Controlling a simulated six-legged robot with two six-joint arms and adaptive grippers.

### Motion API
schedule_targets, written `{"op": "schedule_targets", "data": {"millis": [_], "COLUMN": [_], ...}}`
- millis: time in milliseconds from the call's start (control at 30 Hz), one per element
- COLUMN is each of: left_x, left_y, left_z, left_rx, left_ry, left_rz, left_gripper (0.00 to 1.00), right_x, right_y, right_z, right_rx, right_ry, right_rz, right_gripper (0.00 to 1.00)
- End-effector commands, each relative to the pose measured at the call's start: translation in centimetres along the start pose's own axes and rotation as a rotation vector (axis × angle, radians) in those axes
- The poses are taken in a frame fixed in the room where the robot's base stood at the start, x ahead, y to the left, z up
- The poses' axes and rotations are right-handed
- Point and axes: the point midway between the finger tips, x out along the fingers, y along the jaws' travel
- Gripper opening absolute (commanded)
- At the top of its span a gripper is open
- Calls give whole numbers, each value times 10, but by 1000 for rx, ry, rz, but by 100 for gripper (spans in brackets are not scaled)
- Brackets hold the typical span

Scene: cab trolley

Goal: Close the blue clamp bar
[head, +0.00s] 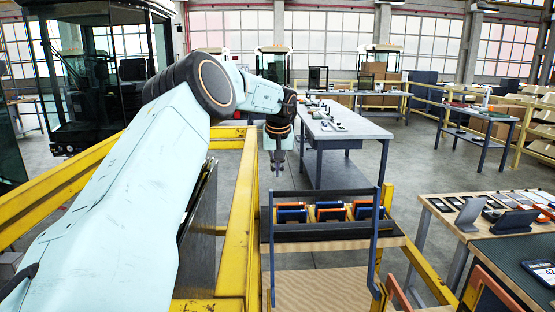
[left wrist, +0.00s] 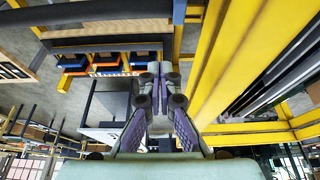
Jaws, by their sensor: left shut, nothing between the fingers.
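The blue clamp bar (head: 375,235) is a dark blue frame with two upright legs and a crossbar at the top. It stands raised at the near side of the trolley's shelf, in front of the bins. In the left wrist view a blue length (left wrist: 180,12) at the top edge looks like one of its legs. My left gripper (head: 277,170) points down, behind and above the bar's left end in the head view, and appears apart from it. Its fingers (left wrist: 153,72) are shut with nothing between them. My right gripper is not in view.
Blue and orange bins (head: 330,212) sit in a row on the shelf. Yellow rails (head: 240,215) run close beside my left arm. A grey table (head: 345,130) stands behind, and a workbench (head: 470,225) with several devices stands at right. Open floor lies between them.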

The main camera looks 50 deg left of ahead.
Motion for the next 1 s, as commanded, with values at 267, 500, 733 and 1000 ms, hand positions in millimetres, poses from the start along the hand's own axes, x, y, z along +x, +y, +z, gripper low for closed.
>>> {"op": "schedule_targets", "data": {"millis": [267, 500, 733, 1000], "left_x": [37, 35, 29, 26], "left_y": [0, 0, 0, 0], "left_z": [-1, 7, 21, 33], "left_rx": [0, -2, 0, -1], "left_ry": [-1, -2, -2, 0], "left_rz": [-3, 0, 1, 0], "left_gripper": [0, 0, 0, 0], "right_x": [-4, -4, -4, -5], "right_y": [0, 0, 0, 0], "right_z": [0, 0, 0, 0], "right_rx": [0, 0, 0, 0], "right_ry": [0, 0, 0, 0], "right_rz": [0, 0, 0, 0], "right_gripper": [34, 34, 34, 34]}}
